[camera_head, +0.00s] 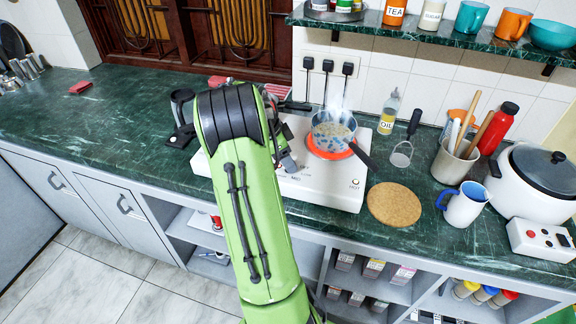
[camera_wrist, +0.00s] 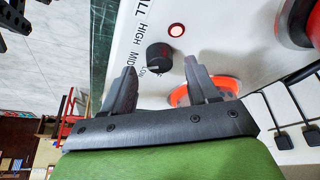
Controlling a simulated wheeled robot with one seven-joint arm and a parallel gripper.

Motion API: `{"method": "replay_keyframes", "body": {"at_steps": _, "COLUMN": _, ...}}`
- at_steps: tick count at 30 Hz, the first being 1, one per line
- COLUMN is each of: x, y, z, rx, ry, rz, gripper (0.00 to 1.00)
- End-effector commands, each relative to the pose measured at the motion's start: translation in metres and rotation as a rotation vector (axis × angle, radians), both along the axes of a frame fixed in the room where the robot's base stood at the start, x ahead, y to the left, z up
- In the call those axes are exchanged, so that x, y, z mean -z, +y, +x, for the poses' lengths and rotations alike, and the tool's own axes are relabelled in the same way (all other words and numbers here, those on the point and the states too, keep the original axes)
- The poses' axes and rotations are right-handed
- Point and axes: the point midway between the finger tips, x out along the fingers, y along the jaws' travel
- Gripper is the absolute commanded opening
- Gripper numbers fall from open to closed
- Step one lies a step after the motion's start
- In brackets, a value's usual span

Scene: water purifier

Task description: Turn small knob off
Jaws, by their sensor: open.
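The small knob (camera_wrist: 159,57) is a short black dial on the white cooktop panel in the wrist view, beside printed HIGH, MID and LOW labels. In the head view my green arm hides the knob and most of the gripper. The white cooktop (camera_head: 330,190) lies on the counter. An orange-red burner (camera_wrist: 212,86) shows behind the right finger.
A pot (camera_head: 333,130) of steaming contents stands on a glowing burner at the cooktop's right. A cork mat (camera_head: 394,204), a blue-and-white mug (camera_head: 463,205) and a rice cooker (camera_head: 540,180) are farther right. The green counter (camera_head: 95,125) at left is mostly clear.

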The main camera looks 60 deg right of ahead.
Motion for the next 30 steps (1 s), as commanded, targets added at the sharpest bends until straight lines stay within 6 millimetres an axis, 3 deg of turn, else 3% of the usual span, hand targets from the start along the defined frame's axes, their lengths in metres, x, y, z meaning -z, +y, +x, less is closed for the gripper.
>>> {"method": "replay_keyframes", "body": {"at_steps": 4, "x": 0.0170, "y": -0.0044, "z": -0.0051, "rx": 0.000, "ry": 0.002, "rz": 0.002, "gripper": 0.59}}
{"method": "replay_keyframes", "body": {"at_steps": 12, "x": 0.0183, "y": -0.0053, "z": -0.0054, "rx": -0.002, "ry": 0.001, "rz": 0.001, "gripper": 0.59}}
{"method": "replay_keyframes", "body": {"at_steps": 23, "x": 0.0180, "y": -0.0052, "z": -0.0052, "rx": -0.002, "ry": 0.001, "rz": 0.001, "gripper": 0.06}}
{"method": "replay_keyframes", "body": {"at_steps": 30, "x": 0.0183, "y": -0.0052, "z": -0.0052, "rx": -0.021, "ry": -0.001, "rz": -0.001, "gripper": 0.05}}
